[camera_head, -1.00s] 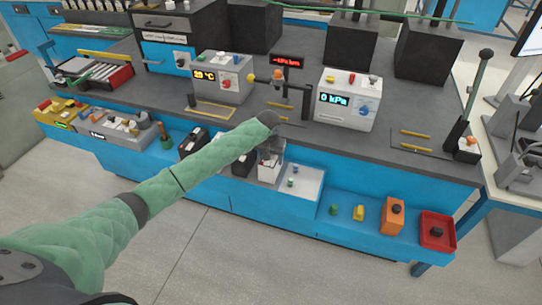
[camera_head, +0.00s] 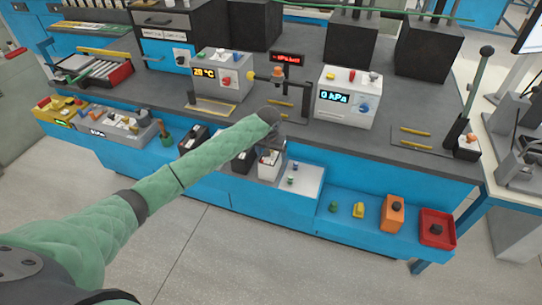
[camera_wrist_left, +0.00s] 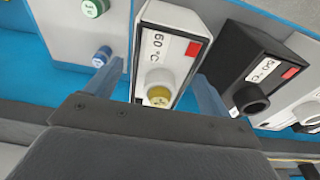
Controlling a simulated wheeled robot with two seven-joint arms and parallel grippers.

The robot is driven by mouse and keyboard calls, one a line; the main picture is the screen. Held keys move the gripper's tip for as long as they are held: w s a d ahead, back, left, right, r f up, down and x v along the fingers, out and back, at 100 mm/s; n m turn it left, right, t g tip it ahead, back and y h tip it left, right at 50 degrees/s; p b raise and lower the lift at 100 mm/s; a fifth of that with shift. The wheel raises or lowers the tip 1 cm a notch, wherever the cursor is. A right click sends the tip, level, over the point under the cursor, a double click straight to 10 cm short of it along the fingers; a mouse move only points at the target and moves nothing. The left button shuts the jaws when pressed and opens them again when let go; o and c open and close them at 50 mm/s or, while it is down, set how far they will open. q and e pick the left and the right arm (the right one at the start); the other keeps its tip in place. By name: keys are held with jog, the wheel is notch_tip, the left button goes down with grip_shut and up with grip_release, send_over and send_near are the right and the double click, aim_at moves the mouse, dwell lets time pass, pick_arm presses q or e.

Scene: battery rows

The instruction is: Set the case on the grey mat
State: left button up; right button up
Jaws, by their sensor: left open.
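A white case (camera_head: 268,166) with a "60 °C" label, a red square and a yellow cap stands on the blue lower shelf. It also shows in the left wrist view (camera_wrist_left: 178,40). My left gripper (camera_wrist_left: 157,88) is open, with one finger on each side of the white case; I cannot tell whether they touch it. In the head view the left gripper (camera_head: 275,140) is small, just above the case. A pale grey square mat (camera_head: 311,180) lies right of the case, with small green and blue capped items on it. My right gripper is out of view.
A black case (camera_wrist_left: 255,70) stands close beside the white one. Another black case (camera_head: 193,140) is further left. The dark bench top (camera_head: 330,135) overhangs behind. A green knob, a yellow piece, an orange box (camera_head: 392,214) and a red tray (camera_head: 437,244) sit to the right.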

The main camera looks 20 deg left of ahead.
pick_arm(q)
notch_tip(320, 180, up, 11)
jog(key=s+b, duration=0.1)
jog(key=b, duration=0.1)
jog(key=shift+s, duration=0.35)
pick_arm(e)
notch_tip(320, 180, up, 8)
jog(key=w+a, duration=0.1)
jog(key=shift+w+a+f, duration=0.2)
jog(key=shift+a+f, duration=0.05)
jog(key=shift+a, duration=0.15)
